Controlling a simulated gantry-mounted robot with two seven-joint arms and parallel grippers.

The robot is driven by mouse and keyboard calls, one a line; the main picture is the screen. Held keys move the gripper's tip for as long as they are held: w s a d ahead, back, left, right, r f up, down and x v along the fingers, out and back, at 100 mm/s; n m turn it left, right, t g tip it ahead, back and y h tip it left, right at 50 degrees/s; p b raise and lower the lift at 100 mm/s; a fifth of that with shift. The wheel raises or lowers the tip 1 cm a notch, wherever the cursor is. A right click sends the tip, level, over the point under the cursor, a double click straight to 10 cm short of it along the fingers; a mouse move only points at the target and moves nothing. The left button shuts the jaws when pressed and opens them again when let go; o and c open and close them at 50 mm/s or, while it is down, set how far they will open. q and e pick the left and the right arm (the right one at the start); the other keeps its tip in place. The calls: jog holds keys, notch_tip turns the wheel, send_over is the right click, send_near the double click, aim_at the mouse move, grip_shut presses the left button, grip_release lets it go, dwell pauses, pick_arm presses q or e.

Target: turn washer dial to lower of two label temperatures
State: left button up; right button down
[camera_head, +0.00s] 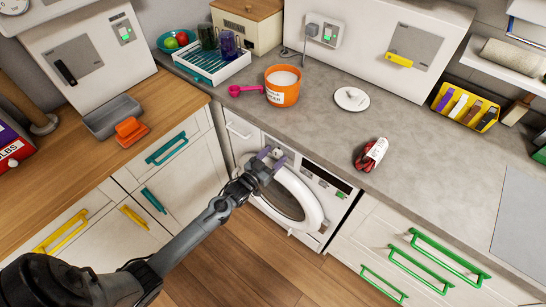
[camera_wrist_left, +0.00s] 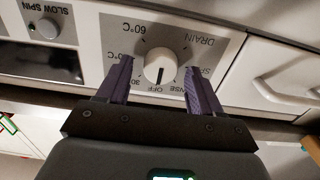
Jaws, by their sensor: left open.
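The washer (camera_head: 290,200) stands under the counter with its round door facing out. My left gripper (camera_head: 271,154) is at the washer's control panel. In the left wrist view its purple fingers (camera_wrist_left: 158,84) are open, one on each side of the dial and apart from it. A dark red cloth item with a white label (camera_head: 376,150) lies on the counter; its print is too small to read.
An orange tub (camera_head: 283,85), a pink scoop (camera_head: 245,90) and a white dish (camera_head: 351,98) stand on the grey counter. Another knob marked SLOW SPIN (camera_wrist_left: 46,29) is left of the dial. Green drawer handles (camera_head: 420,262) stick out at right.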

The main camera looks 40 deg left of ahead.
pick_arm(q)
jog(key=c, duration=1)
